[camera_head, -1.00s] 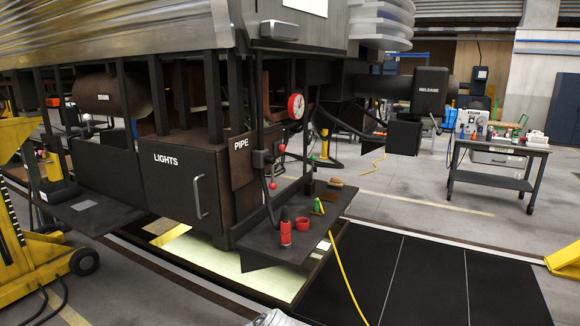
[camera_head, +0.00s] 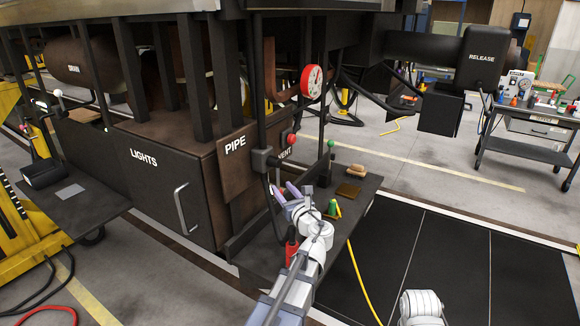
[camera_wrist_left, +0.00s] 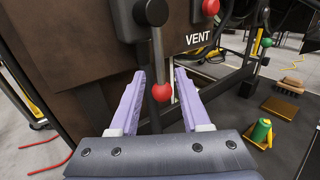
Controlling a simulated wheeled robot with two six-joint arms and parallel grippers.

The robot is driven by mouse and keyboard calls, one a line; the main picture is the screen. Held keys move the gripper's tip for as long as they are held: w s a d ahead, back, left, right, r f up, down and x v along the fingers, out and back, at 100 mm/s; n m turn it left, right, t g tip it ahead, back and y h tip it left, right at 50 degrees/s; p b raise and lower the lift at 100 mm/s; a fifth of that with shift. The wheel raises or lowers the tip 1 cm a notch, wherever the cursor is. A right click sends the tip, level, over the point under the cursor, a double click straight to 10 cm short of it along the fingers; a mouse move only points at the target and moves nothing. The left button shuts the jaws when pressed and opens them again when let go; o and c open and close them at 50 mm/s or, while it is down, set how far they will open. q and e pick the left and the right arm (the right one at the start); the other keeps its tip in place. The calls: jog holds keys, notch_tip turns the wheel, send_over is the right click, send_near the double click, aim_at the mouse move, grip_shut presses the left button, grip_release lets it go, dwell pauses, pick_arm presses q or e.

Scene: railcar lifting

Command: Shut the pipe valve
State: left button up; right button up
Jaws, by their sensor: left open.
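The pipe valve has a dark body (camera_head: 262,160) on the vertical pipe beside the PIPE sign (camera_head: 235,144) in the head view. In the left wrist view its black lever (camera_wrist_left: 157,52) hangs down from the body (camera_wrist_left: 146,14) and ends in a red ball (camera_wrist_left: 161,92). My left gripper (camera_head: 285,189) is open just in front of the valve. In the wrist view its two lilac fingers (camera_wrist_left: 159,74) stand on either side of the lever, with no clear contact. In the head view the lever's ball is not clearly visible near the fingers. My right gripper is out of view.
A VENT valve with a red knob (camera_head: 291,138) is close on the right, below a red-rimmed gauge (camera_head: 312,82). A dark shelf (camera_head: 350,205) below holds a green-and-yellow item (camera_head: 333,208), a brush (camera_head: 350,170) and a red bottle (camera_head: 291,247).

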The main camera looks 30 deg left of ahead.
aim_at(277, 181)
pick_arm(q)
jog(key=x, duration=0.7)
jog(key=shift+w+a+r, duration=0.15)
jog(key=shift+w+a, duration=0.1)
jog(key=shift+a, duration=0.05)
jog(key=shift+c, duration=0.2)
grip_shut()
dwell(1.1)
